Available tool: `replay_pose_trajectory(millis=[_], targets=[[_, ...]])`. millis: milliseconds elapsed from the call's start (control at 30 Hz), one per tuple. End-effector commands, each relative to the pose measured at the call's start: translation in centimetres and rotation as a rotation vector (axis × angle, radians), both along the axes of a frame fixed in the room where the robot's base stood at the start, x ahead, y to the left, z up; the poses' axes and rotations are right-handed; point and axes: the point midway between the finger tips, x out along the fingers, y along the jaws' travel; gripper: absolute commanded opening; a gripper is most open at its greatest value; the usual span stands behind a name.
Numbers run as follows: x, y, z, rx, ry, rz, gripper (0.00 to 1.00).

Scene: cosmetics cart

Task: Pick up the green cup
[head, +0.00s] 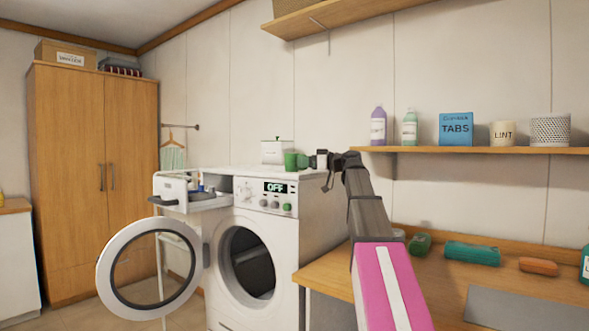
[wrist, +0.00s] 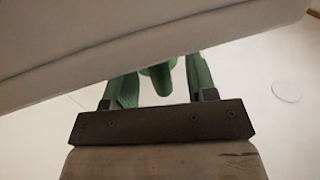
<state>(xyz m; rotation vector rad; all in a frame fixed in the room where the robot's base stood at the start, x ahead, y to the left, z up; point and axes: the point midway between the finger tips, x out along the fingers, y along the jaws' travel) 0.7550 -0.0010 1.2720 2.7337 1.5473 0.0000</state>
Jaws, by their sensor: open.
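The green cup (head: 290,160) stands upright on top of the washing machine (head: 236,174), near its right end. My gripper (head: 304,160) is just right of the cup at about its height, with my arm reaching in from the lower right. In the wrist view my gripper (wrist: 160,76) is open, with two green fingers apart. A small green part (wrist: 160,80) shows between the fingers. It looks like the cup, but most of it is hidden behind a large pale shape across the top. I cannot tell whether the fingers touch it.
A white canister (head: 277,152) stands behind the cup. The detergent drawer (head: 186,190) and the round door (head: 150,268) of the washing machine are open. A shelf (head: 480,150) with bottles and boxes is on the right wall, above a wooden counter (head: 440,285). A wardrobe (head: 85,170) is at left.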

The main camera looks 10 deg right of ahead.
Motion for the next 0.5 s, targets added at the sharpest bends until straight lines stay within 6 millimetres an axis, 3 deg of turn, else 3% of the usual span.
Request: replay_pose_trajectory(millis=[167,333,500], targets=[[0.01,-0.01,-0.02,0.0,0.0,-0.001,0.52],[-0.01,-0.01,-0.03,0.0,0.0,-0.001,0.0],[-0.01,-0.02,-0.03,0.0,0.0,-0.001,0.0]])
